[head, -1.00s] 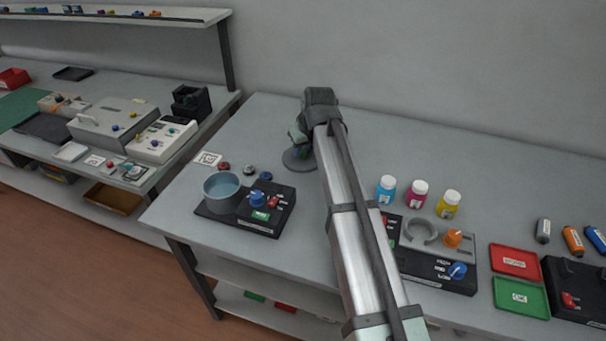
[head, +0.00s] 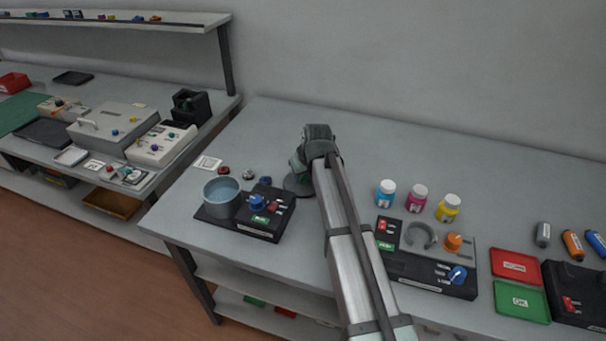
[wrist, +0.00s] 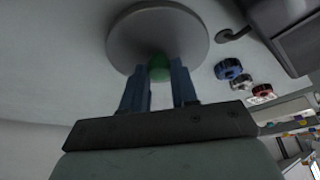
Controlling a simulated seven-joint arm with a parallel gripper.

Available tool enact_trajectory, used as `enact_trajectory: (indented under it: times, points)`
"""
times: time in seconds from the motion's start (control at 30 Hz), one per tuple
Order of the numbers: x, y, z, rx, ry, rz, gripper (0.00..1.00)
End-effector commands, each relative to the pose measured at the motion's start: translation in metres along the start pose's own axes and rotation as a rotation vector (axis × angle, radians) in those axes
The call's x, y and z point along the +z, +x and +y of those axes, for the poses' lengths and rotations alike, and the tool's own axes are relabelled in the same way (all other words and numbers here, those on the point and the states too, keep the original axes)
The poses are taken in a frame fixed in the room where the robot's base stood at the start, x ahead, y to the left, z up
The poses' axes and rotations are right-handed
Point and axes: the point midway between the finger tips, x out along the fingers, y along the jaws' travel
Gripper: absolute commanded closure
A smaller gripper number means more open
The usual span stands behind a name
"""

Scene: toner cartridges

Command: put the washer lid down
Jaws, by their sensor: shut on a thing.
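The washer lid is a round grey disc (wrist: 150,28) with a green knob (wrist: 159,68). My gripper (wrist: 158,78) is shut on the knob, one blue finger on each side. In the head view the lid (head: 297,187) shows as a dark grey disc under my gripper, partly hidden by it, close over or on the bench right of the washer. I cannot tell whether it touches the bench. The washer (head: 256,217) is a black base with a blue knob, a red switch and an open round basin (head: 221,204) of blue liquid.
Small red, grey and blue caps (head: 266,181) lie behind the washer, near a white marker card (head: 208,163). Blue, magenta and yellow bottles (head: 418,196) and a black control station (head: 429,276) stand to the right. The bench behind my gripper is clear (head: 400,140).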

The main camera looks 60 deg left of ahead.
Motion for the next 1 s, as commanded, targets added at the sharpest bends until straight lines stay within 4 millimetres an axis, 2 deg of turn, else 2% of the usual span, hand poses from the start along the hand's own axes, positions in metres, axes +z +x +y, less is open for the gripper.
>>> enact_trajectory:
  times: [0.1,0.13,0.37,0.73,0.87,1.0]
  points:
    - [0.001,0.002,0.0,0.0,0.0,0.0,1.0]
    - [0.001,0.002,0.0,0.0,0.0,0.0,0.7]
    - [0.001,0.002,0.0,0.0,0.0,0.0,0.48]
    - [0.0,-0.003,0.0,0.0,0.0,0.001,0.46]
    - [0.0,-0.019,0.0,0.001,0.0,0.002,0.46]
    - [0.0,-0.044,0.0,0.001,0.0,0.003,0.46]
